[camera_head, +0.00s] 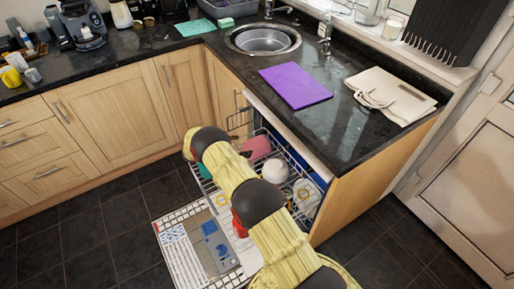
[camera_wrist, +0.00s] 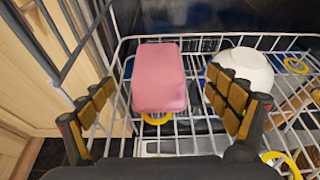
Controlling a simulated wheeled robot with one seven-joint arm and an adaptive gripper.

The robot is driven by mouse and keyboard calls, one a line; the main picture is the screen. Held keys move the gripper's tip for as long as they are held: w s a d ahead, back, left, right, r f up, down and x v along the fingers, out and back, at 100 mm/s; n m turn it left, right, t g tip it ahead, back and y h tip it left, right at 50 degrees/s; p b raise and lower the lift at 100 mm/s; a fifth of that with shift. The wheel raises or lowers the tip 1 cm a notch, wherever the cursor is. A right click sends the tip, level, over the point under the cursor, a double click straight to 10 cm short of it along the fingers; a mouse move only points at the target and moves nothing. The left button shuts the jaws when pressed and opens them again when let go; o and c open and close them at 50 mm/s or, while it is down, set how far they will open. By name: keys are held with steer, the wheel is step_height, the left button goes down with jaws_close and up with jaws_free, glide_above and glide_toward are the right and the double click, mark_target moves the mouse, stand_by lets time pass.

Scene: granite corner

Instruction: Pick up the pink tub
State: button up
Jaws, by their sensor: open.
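The pink tub (camera_wrist: 159,78) sits in the wire dishwasher rack, upside down or on its side; I cannot tell which. In the head view the pink tub (camera_head: 257,147) shows beyond my arm, inside the open dishwasher. My gripper (camera_wrist: 167,112) is open and empty in the wrist view. Its padded fingers stand apart, one to the lower left of the tub and one to its lower right, with the tub ahead between them. No contact with the tub shows. In the head view my arm hides the fingertips.
A white bowl (camera_wrist: 243,70) lies right of the tub, close to the right finger. The rack's wire rim (camera_wrist: 213,35) and tines surround both. The lowered dishwasher door (camera_head: 190,240) lies below my arm. The granite counter (camera_head: 350,130) overhangs at the right.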

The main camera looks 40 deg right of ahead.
mark_target(255, 143)
steer(key=b+x, duration=0.1)
steer(key=x, duration=0.3)
steer(key=b+x, duration=0.2)
steer(key=x, duration=0.2)
steer(key=shift+w, duration=0.2)
steer(key=c, duration=1.3)
